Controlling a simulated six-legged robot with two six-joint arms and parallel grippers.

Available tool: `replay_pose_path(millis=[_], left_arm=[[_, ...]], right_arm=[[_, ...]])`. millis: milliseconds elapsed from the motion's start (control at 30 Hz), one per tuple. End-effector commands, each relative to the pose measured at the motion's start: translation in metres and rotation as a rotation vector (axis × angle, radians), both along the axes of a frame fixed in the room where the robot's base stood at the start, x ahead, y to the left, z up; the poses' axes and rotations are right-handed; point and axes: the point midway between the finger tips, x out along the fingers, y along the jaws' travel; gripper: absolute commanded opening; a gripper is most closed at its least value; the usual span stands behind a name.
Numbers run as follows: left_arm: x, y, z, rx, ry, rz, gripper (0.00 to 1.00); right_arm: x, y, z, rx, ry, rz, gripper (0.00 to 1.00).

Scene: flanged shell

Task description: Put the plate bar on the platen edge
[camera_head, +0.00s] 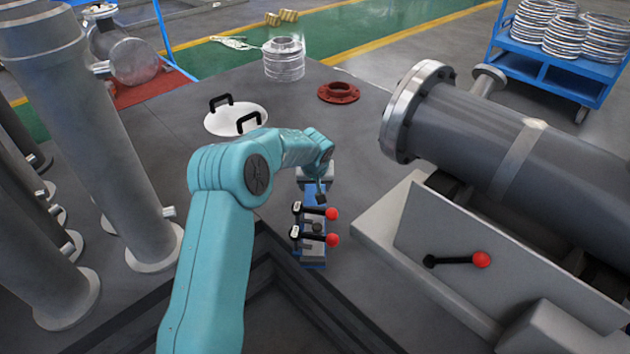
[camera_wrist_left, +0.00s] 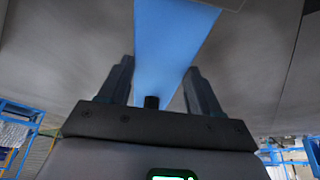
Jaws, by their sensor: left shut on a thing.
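The plate bar (camera_head: 313,264) is a narrow blue bar with two black, red-knobbed toggle clamps on it. It shows in the middle of the head view, near the inner edge of the dark grey platen (camera_head: 215,175). I cannot tell whether it touches the platen. My left gripper (camera_head: 319,192) is at the bar's far end, shut on it. In the left wrist view the blue bar (camera_wrist_left: 172,40) runs up between the two dark fingers (camera_wrist_left: 159,88), with a small black post near their bases. The exact contact is hidden. My right gripper is not in view.
A white disc (camera_head: 227,119) with black handles, a red flange (camera_head: 338,94) and stacked rings (camera_head: 283,66) stand behind. A large flanged pipe (camera_head: 500,135) on a grey cradle (camera_head: 378,225) is at right. Upright grey pipes (camera_head: 105,130) stand at left. A recess opens at the front.

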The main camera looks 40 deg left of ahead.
Motion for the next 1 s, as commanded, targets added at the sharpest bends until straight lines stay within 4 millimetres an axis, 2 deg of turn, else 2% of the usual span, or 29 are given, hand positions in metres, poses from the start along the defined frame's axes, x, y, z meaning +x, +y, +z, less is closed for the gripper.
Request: replay_pose_path(millis=[233, 500, 533, 600, 867, 1000], left_arm=[[0.001, 0.000, -0.040, 0.001, -0.002, 0.000, 0.00], [0.001, 0.000, -0.045, 0.001, -0.004, -0.001, 0.00], [-0.001, -0.001, -0.049, -0.002, 0.003, -0.001, 0.67], [-0.001, -0.001, -0.049, -0.002, 0.003, -0.001, 0.89], [-0.001, 0.000, -0.048, -0.001, 0.002, -0.001, 0.89], [-0.003, -0.003, -0.037, -0.001, 0.000, -0.001, 0.89]], right_arm=[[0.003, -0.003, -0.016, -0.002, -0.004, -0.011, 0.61], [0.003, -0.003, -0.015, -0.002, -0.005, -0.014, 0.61], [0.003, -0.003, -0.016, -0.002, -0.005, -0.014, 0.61], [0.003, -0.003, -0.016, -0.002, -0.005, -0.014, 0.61], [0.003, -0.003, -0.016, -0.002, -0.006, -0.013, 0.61], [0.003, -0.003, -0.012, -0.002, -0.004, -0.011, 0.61]])
